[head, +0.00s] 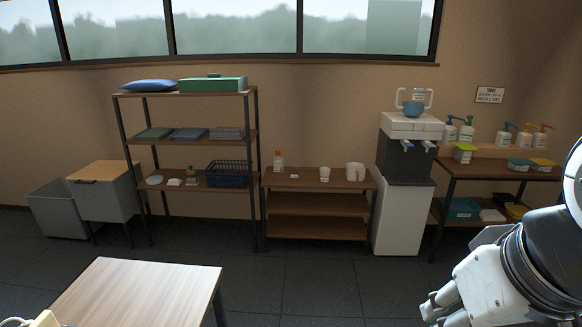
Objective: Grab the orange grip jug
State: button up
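A white jug (355,172) with what looks like an orange-red grip stands on the top of the low brown shelf unit (318,181), near its right end. It is small in the head view and looks upright. My arm enters at the lower right, and its pale end with finger-like parts (432,305) is low in the picture, well in front of the jug and apart from it. Whether the fingers are open or shut does not show clearly. I see nothing held there.
A white cup (325,174) and a bottle with an orange-red cap (278,160) share the shelf top. A water dispenser (403,215) stands right of it. A wooden table (140,290) is at front left. Dark floor (310,285) between is clear.

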aim_at(355, 172)
jog(key=i, duration=3.65)
jog(key=i+j+z, duration=0.1)
jog(key=i+z, duration=0.15)
jog(key=i, duration=0.35)
